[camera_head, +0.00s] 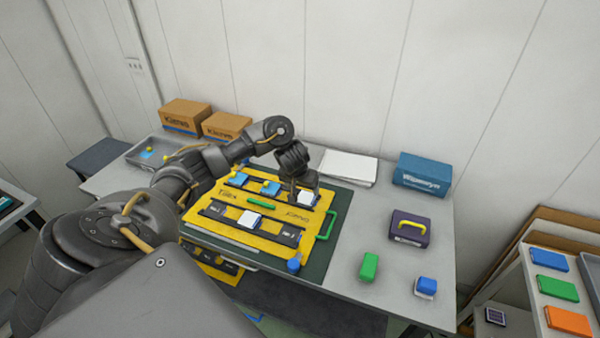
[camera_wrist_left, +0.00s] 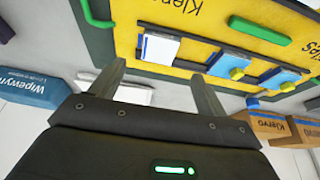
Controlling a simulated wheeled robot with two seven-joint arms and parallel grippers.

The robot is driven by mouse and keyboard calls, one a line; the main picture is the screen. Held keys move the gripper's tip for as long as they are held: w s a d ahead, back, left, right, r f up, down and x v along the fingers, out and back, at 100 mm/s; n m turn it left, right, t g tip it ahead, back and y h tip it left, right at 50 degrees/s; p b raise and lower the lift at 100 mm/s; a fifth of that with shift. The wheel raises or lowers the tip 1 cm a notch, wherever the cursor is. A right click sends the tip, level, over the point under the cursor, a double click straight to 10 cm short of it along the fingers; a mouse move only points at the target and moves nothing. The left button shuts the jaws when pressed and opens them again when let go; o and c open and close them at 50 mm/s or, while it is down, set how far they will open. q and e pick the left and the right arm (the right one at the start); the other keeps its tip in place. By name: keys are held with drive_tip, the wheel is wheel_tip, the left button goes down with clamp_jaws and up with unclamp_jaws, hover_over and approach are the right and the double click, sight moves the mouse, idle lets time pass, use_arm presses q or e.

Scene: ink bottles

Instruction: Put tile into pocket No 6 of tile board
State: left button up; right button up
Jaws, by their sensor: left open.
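The yellow tile board (camera_head: 228,202) lies on a dark green mat on the table, with two black pocket strips. A white tile with a blue edge (camera_head: 306,198) is at the right end of the far strip; it also shows in the left wrist view (camera_wrist_left: 160,49). Another white tile (camera_head: 248,219) sits mid near strip. Two blue tiles with yellow knobs (camera_head: 270,187) are further left on the far strip. My left gripper (camera_head: 304,188) is open above the far-right tile, which appears beyond its fingertips (camera_wrist_left: 160,72). Contact cannot be told. Pocket numbers are unreadable. My right gripper is not in view.
A blue box (camera_head: 423,173) and white paper (camera_head: 347,167) are at the back. Bare table lies between them.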

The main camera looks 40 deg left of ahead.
use_arm(q)
drive_tip(key=p+v, duration=0.1)
drive_tip(key=v, duration=0.3)
drive_tip(key=shift+p, duration=0.35)
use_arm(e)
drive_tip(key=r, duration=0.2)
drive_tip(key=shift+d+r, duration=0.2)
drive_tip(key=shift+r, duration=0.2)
